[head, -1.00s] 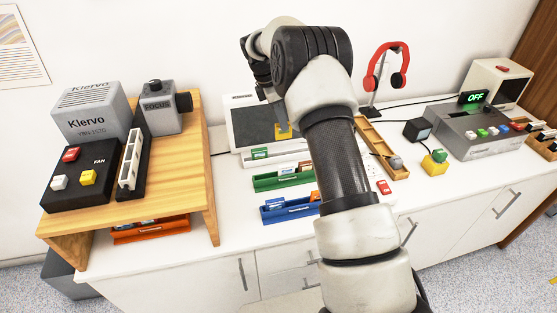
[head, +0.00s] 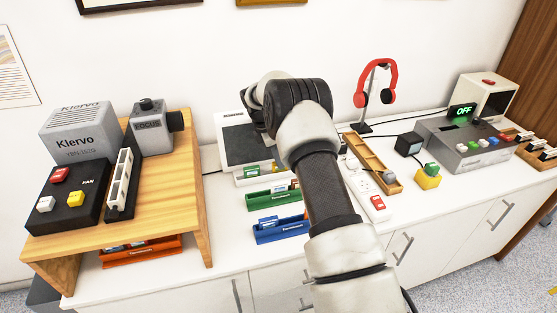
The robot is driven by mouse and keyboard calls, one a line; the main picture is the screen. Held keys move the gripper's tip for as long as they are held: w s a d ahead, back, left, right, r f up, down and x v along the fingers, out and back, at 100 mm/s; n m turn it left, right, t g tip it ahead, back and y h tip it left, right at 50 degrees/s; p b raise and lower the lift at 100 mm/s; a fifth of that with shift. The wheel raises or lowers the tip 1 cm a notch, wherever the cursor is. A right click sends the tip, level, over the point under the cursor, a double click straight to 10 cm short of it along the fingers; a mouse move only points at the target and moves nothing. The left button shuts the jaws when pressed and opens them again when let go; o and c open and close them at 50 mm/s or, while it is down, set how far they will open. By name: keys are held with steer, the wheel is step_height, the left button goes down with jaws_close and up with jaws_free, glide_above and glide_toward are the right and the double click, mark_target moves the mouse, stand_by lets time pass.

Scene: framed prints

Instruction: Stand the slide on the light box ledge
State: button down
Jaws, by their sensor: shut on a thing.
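The light box (head: 232,146) stands against the wall, a white box with a dark panel and a ledge (head: 243,182) along its front. A slide with a green label (head: 258,169) stands on the ledge. My gripper (head: 275,154) is over the right part of the light box, largely hidden by my own arm. It is shut on a slide with a yellow edge (head: 278,168), right of the green one at ledge height. My arm covers part of this slide, so I cannot tell whether it touches the ledge.
Green (head: 272,200) and blue (head: 279,231) racks with slides lie in front. A wooden tray (head: 372,158), power strip (head: 371,198) and red headphones (head: 378,75) are to the right. A wooden stand (head: 185,195) with grey devices is left.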

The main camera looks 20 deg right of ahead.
steer(key=shift+f, duration=0.1)
steer(key=c, duration=1.9)
jaws_free()
steer(key=shift+o, duration=0.2)
